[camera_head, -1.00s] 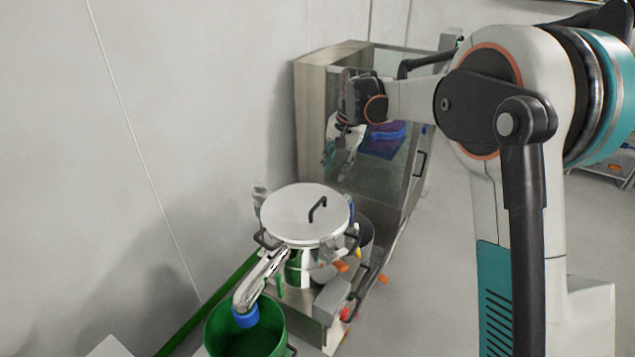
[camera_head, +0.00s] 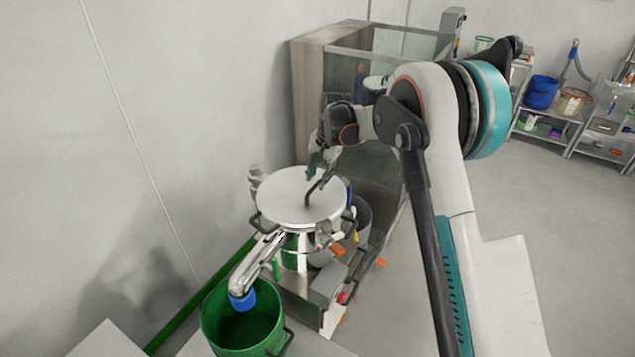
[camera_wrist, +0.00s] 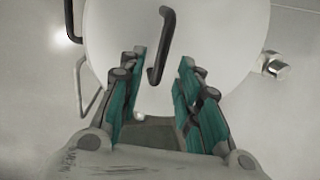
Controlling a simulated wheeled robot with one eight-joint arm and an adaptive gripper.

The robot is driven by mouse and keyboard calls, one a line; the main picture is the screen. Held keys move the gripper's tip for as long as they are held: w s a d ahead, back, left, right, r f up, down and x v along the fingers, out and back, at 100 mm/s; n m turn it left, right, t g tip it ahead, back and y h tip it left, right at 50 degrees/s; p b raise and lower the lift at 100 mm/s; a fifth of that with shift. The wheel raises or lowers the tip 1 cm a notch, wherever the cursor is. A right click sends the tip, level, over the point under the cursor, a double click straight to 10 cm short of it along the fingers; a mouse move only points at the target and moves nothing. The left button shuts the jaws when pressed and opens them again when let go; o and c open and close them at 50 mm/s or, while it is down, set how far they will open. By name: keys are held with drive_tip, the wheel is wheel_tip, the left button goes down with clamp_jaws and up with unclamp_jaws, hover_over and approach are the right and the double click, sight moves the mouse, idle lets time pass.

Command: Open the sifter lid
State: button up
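The sifter lid (camera_head: 283,205) is a round, shiny metal disc lying flat on the sifter (camera_head: 293,251). A black bar handle (camera_head: 313,189) stands up from its top. In the wrist view the lid (camera_wrist: 215,40) fills the upper middle, with its handle (camera_wrist: 160,48) just ahead of my fingers. My gripper (camera_head: 313,172) is just above the far side of the lid, close to the handle. In the wrist view my gripper (camera_wrist: 163,70) is open, with its teal-padded fingers apart and the handle's near end roughly between the tips. I cannot tell whether they touch it.
A green bin (camera_head: 242,325) stands below the sifter's metal spout (camera_head: 258,262), which has a blue end. A glass-fronted cabinet (camera_head: 305,100) stands behind the sifter, against the wall. Shelves with buckets (camera_head: 541,92) are at the far right. Floor to the right is clear.

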drive_tip(key=shift+w+a+f, duration=0.1)
drive_tip(key=shift+a+f, duration=0.05)
drive_tip(key=shift+f, duration=0.5)
drive_tip(key=shift+w+a+f, duration=0.1)
drive_tip(key=shift+f, duration=0.5)
drive_tip(key=shift+s, duration=0.1)
drive_tip(key=shift+c, duration=0.5)
clamp_jaws()
drive_tip(key=shift+d, duration=0.1)
